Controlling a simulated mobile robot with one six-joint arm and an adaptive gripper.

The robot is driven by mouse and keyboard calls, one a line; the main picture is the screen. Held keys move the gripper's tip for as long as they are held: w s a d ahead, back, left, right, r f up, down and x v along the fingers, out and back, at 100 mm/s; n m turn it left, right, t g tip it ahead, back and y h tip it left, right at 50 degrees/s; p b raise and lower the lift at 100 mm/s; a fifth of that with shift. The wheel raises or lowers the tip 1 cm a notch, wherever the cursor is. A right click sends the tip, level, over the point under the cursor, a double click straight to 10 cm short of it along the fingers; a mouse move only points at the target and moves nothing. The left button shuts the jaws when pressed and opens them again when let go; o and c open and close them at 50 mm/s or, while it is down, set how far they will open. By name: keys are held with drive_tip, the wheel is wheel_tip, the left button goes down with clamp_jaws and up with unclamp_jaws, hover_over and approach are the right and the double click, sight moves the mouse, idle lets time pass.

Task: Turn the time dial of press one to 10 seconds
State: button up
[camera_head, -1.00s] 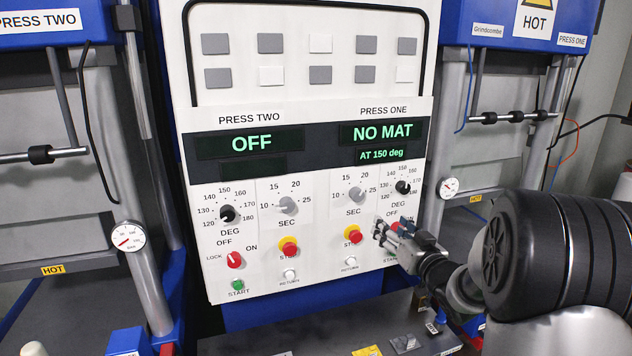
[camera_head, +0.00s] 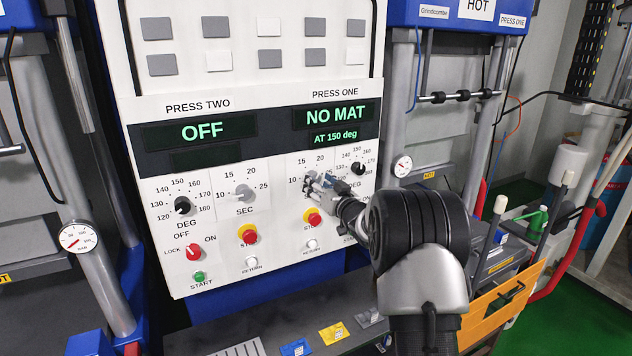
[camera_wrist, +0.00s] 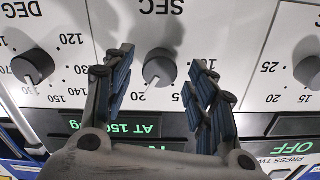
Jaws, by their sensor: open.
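The time dial of press one, a grey SEC knob (camera_wrist: 159,68), sits between my fingers in the wrist view, which shows the panel upside down. My gripper (camera_wrist: 160,84) is open, one finger on each side of the knob, with a visible gap to each. A pale pointer line on the knob runs down and slightly left in that view; my fingers hide most scale numbers, so its exact reading is unclear. In the head view my gripper (camera_head: 320,184) covers most of this dial, below the PRESS ONE display (camera_head: 335,118), which reads NO MAT, AT 150 deg.
Press one's black DEG dial (camera_head: 357,169) is close on the right; it also shows in the wrist view (camera_wrist: 33,66). Press two's SEC dial (camera_head: 244,193) is to the left.

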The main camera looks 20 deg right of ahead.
drive_tip(key=shift+w, duration=0.95)
drive_tip(key=shift+c, duration=0.4)
drive_tip(key=c, duration=1)
